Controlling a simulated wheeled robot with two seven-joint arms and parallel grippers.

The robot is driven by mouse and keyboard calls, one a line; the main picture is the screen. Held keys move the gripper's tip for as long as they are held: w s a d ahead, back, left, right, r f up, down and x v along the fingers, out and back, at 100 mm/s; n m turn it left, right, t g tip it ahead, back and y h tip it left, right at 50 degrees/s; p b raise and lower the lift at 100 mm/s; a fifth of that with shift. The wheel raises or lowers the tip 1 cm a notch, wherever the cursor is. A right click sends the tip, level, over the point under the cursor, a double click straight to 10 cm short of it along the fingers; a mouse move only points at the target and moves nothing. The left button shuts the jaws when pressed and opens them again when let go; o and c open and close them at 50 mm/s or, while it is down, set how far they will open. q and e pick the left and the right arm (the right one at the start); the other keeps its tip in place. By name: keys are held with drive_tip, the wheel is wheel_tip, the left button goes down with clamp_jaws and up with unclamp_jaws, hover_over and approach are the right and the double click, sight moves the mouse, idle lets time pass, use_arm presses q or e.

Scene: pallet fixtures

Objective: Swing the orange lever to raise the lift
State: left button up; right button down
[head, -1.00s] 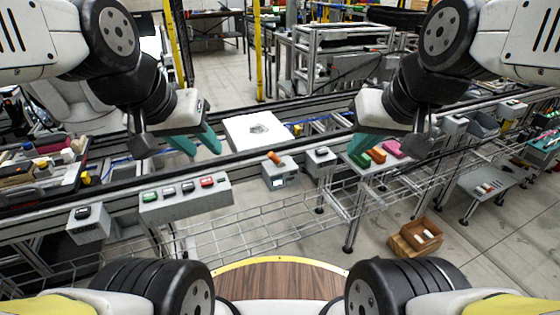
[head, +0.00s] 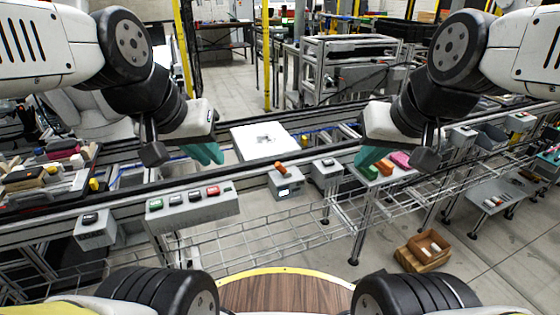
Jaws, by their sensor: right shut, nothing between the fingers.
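The orange lever (head: 280,168) sticks up, tilted to the left, from a small grey box (head: 287,187) with a little display on the conveyor's front edge. Behind it a white square plate (head: 244,146) with a grey mark lies on the conveyor; I cannot tell if it belongs to the lift. My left gripper (head: 206,153), with teal fingers, hangs left of the plate and lever, apart from both; its fingers overlap in view. My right gripper (head: 369,157) is shut and empty, right of the lever and apart from it, above the coloured blocks.
A grey panel with several buttons (head: 191,209) is left of the lever box, and a small switch box (head: 326,172) is right of it. Green, orange and pink blocks (head: 384,167) lie under my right gripper. A wire rack (head: 275,230) runs below the conveyor. A brown bin (head: 424,250) stands on the floor.

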sight(281, 168)
use_arm(q)
drive_tip(key=shift+w+d+f, duration=0.15)
drive_tip(key=shift+w, duration=0.2)
clamp_jaws()
drive_tip(key=w+a+f+n+g+h, duration=0.1)
drive_tip(key=w+f+n+h, duration=0.2)
drive_tip(key=w+f+n, duration=0.7)
drive_tip(key=w+a+f+n+g+h, duration=0.1)
drive_tip(key=w+f+n+h, duration=0.2)
drive_tip(key=w+f+n, duration=0.7)
drive_tip(key=w+n, duration=0.3)
drive_tip(key=w, duration=0.2)
drive_tip(key=shift+w+f+h, duration=0.15)
drive_tip(key=shift+f+h, duration=0.1)
drive_tip(key=shift+h, duration=0.05)
drive_tip(key=x, duration=1)
drive_tip(key=shift+d+f, duration=0.1)
drive_tip(key=shift+f, duration=0.1)
drive_tip(key=shift+w+d+r, duration=0.25)
drive_tip(key=shift+d+r, duration=0.65)
drive_tip(key=shift+r, duration=0.1)
drive_tip(key=shift+w+d+r, duration=0.25)
drive_tip(key=shift+d+r, duration=0.1)
drive_tip(key=shift+d, duration=0.1)
